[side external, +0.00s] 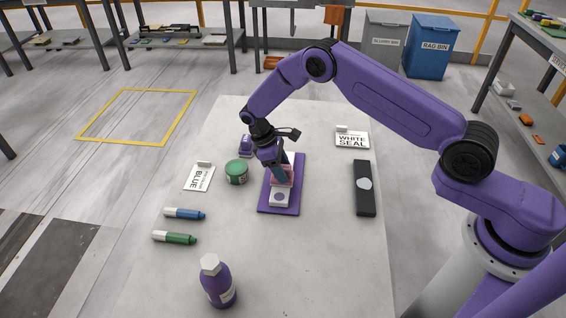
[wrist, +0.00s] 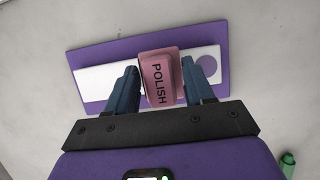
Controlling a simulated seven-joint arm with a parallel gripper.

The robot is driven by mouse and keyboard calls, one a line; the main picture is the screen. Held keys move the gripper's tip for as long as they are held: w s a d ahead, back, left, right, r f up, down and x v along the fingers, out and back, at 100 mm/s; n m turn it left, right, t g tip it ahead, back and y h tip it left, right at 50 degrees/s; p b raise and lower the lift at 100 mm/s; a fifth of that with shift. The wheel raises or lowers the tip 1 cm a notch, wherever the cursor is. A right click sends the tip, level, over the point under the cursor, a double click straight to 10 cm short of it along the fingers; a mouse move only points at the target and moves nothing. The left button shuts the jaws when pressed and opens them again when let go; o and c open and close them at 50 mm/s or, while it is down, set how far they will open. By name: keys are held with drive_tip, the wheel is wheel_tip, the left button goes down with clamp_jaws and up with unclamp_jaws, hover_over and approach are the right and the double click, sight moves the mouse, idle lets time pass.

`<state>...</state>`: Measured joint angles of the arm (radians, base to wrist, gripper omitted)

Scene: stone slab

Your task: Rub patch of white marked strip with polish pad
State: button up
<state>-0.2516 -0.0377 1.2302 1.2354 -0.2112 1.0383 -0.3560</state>
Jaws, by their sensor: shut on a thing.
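My gripper (wrist: 161,80) is shut on the pink polish pad (wrist: 158,78), which reads POLISH, with one blue finger on each side. The pad also shows in the side view (side external: 283,175). It is over the middle of a white strip (wrist: 98,82) and hides part of it; I cannot tell whether it touches. The strip lies on a purple board (wrist: 100,54). A round purple mark (wrist: 206,64) is at the strip's right end in the wrist view, clear of the pad. In the side view the mark (side external: 279,198) is at the strip's near end.
On the slab (side external: 310,265), left of the board, are a green jar (side external: 236,173), a BLUE card (side external: 199,178) and two markers (side external: 184,213). A purple bottle (side external: 217,281) stands in front. Right are a black bar (side external: 364,195) and a WHITE SEAL card (side external: 351,139).

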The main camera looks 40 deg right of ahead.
drive_tip(key=shift+s+a, duration=0.35)
drive_tip(key=shift+w+d+f, duration=0.1)
drive_tip(key=shift+w+d, duration=1.45)
drive_tip(key=shift+d, duration=0.1)
drive_tip(key=shift+w+d, duration=1)
drive_tip(key=shift+w, duration=0.1)
drive_tip(key=shift+s+a, duration=2.7)
drive_tip(key=shift+s, duration=0.05)
drive_tip(key=shift+w+d+r, duration=0.2)
drive_tip(key=shift+w+d, duration=1.25)
drive_tip(key=shift+w, duration=0.05)
drive_tip(key=shift+w+d+f, duration=0.15)
drive_tip(key=shift+w+d, duration=1.1)
